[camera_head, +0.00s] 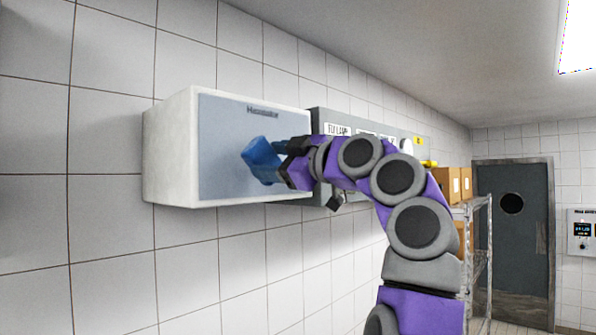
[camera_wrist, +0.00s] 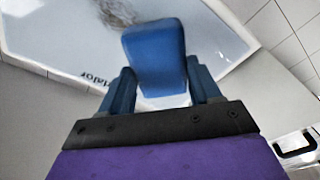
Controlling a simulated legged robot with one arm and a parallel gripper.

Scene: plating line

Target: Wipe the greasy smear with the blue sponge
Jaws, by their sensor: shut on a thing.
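The blue sponge (camera_wrist: 155,55) is held between the two blue fingers of my gripper (camera_wrist: 160,78). In the head view the sponge (camera_head: 254,150) and my gripper (camera_head: 270,161) are in front of the grey-blue face of a white wall box (camera_head: 225,130). The greasy smear (camera_wrist: 116,11) is a dark, scribbly patch on that pale panel, at the top of the wrist view, beyond and left of the sponge. Part of it may be hidden or cut off. I cannot make it out in the head view. I cannot tell whether the sponge touches the panel.
A grey labelled panel (camera_head: 335,117) is mounted right beside the box, behind my arm. A wire shelf (camera_head: 481,240) with cardboard boxes (camera_head: 453,184) stands farther back, near a dark door (camera_head: 513,230). The tiled wall below the box is clear.

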